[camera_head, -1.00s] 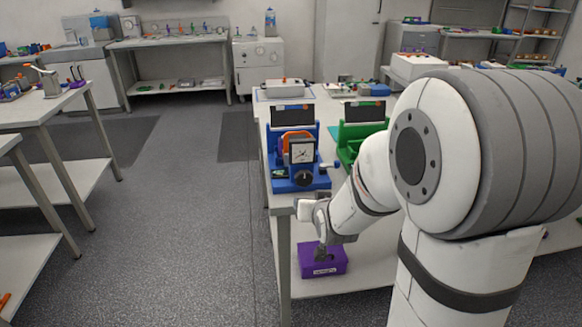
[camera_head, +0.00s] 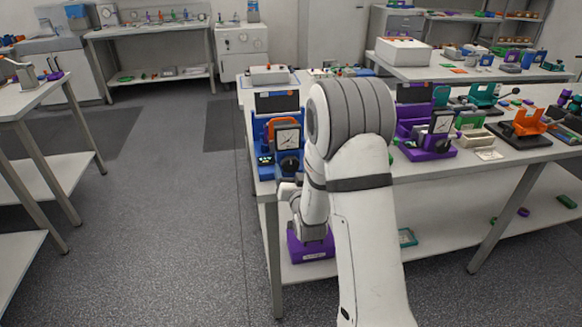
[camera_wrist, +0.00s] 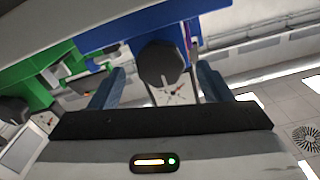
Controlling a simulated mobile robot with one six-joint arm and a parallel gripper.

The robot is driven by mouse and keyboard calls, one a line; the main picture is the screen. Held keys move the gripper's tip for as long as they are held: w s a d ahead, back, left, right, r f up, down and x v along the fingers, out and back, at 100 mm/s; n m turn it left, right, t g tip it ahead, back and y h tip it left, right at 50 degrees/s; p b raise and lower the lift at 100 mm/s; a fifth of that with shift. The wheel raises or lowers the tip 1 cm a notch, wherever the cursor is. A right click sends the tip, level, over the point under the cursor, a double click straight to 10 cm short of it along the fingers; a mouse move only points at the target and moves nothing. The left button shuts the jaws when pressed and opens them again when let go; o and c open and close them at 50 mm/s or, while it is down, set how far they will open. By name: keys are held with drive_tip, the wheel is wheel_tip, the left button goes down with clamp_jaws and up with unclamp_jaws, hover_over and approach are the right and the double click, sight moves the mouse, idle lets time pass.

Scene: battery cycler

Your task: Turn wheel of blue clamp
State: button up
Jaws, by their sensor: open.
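The blue clamp (camera_head: 264,157) stands at the left end of the table, with an orange part and a white dial on its front. Its black wheel (camera_head: 290,166) sits below the dial. In the wrist view the clamp's blue body (camera_wrist: 120,32) fills the top, and the black wheel (camera_wrist: 160,62) appears between my fingers. My gripper (camera_wrist: 161,72) is open, with one finger on each side of the wheel in the picture; I see no contact. In the head view my gripper (camera_head: 287,190) is small, just below the wheel, and partly hidden by my arm.
A purple clamp (camera_head: 428,152) stands farther right, and a green clamp (camera_wrist: 40,55) shows in the wrist view. A purple box (camera_head: 311,246) is on the lower shelf. A white device (camera_head: 270,75) is behind the blue clamp. Open floor (camera_head: 170,230) lies to the left.

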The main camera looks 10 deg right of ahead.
drive_tip(key=shift+w, duration=0.95)
drive_tip(key=shift+c, duration=0.3)
drive_tip(key=c, duration=0.9)
